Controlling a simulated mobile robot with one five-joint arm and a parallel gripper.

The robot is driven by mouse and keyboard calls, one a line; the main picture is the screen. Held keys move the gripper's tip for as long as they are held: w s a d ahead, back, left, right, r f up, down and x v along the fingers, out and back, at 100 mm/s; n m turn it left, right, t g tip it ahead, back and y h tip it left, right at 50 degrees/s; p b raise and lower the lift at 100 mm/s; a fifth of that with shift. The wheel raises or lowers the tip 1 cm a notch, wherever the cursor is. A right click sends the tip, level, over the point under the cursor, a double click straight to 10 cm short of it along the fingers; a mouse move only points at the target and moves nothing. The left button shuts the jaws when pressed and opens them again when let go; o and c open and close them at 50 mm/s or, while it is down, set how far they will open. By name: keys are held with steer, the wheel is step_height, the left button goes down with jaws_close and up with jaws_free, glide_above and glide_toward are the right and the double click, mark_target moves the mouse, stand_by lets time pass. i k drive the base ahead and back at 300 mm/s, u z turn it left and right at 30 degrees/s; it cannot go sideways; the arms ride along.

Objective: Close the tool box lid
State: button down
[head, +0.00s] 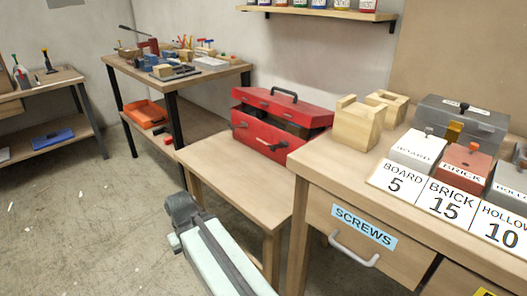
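The red tool box (262,137) stands at the back of a low wooden table in the middle of the head view. Its red lid (283,104), with a dark carry handle on top, is partly raised. A dark gap shows between the lid and the front wall. Dark latches show on the front. What is inside is too dark to tell. Part of my arm shows at the bottom, in front of the low table and apart from the tool box. No gripper fingers are visible.
The low table (222,175) is bare in front of the tool box. A higher workbench (310,160) on the right holds wooden blocks (357,125), a grey case (460,120) and labelled blocks. A tool-covered bench (225,78) stands behind left. Open floor (90,220) lies left.

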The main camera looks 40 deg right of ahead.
mark_target(309, 116)
steer(key=k, duration=1.15)
steer(key=u, duration=0.5)
steer(key=i, duration=1.8)
steer(key=z, duration=0.2)
